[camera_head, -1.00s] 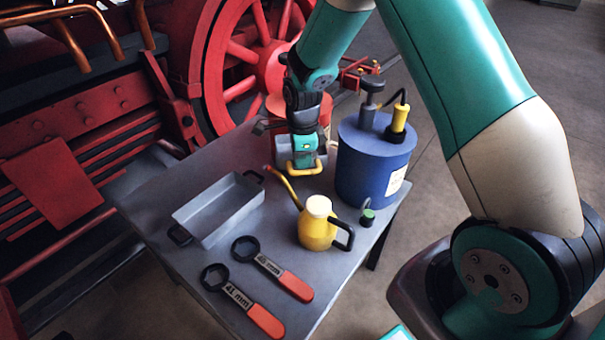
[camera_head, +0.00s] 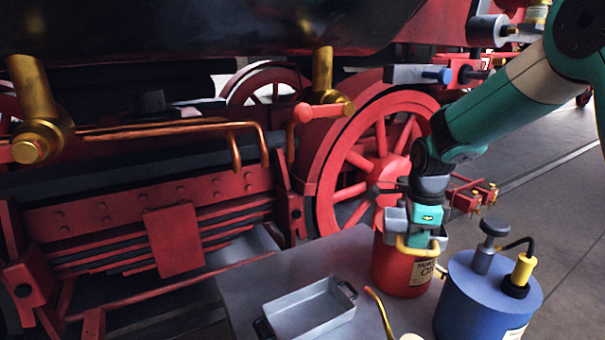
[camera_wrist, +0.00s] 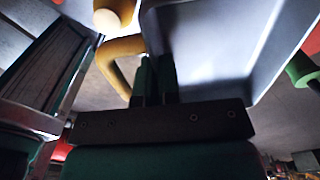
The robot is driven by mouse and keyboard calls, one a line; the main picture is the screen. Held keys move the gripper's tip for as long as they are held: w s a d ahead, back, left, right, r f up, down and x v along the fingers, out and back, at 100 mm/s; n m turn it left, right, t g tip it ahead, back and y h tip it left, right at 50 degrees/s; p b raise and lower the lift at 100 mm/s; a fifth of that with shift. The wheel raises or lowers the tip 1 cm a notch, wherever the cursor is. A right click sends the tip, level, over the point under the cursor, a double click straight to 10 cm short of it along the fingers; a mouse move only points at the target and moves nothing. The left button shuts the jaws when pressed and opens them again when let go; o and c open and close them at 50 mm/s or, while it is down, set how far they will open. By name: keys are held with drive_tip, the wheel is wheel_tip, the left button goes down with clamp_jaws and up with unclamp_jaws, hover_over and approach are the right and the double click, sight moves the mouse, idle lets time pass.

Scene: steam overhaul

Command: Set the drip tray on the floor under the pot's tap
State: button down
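A brass fitting with a red lever (camera_head: 322,108), perhaps the pot's tap, hangs under the dark boiler, left of my gripper. Floor (camera_head: 565,190) shows at right.
A red wheel (camera_head: 345,180) and copper pipes (camera_head: 190,126) stand behind. Floor at right looks clear.

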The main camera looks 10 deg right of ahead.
sight(428, 253)
drive_tip(key=s+f+n, duration=0.3)
drive_tip(key=f+n, duration=0.2)
drive_tip(key=n, duration=0.6)
drive_tip(key=s+f+n, duration=0.4)
drive_tip(key=n, duration=0.7)
drive_tip(key=r+p, duration=0.4)
drive_tip(key=p, duration=0.2)
drive_tip(key=w+r+p, duration=0.1)
drive_tip(key=r+p, duration=0.4)
drive_tip(key=p, duration=0.1)
drive_tip(key=w+r+p, duration=0.1)
drive_tip(key=r+p, duration=0.3)
drive_tip(key=p, duration=0.2)
drive_tip(key=shift+w+r, duration=0.1)
drive_tip(key=shift+r, duration=0.05)
drive_tip(key=s+f, duration=0.4)
drive_tip(key=f, duration=0.1)
drive_tip(key=shift+f, duration=0.1)
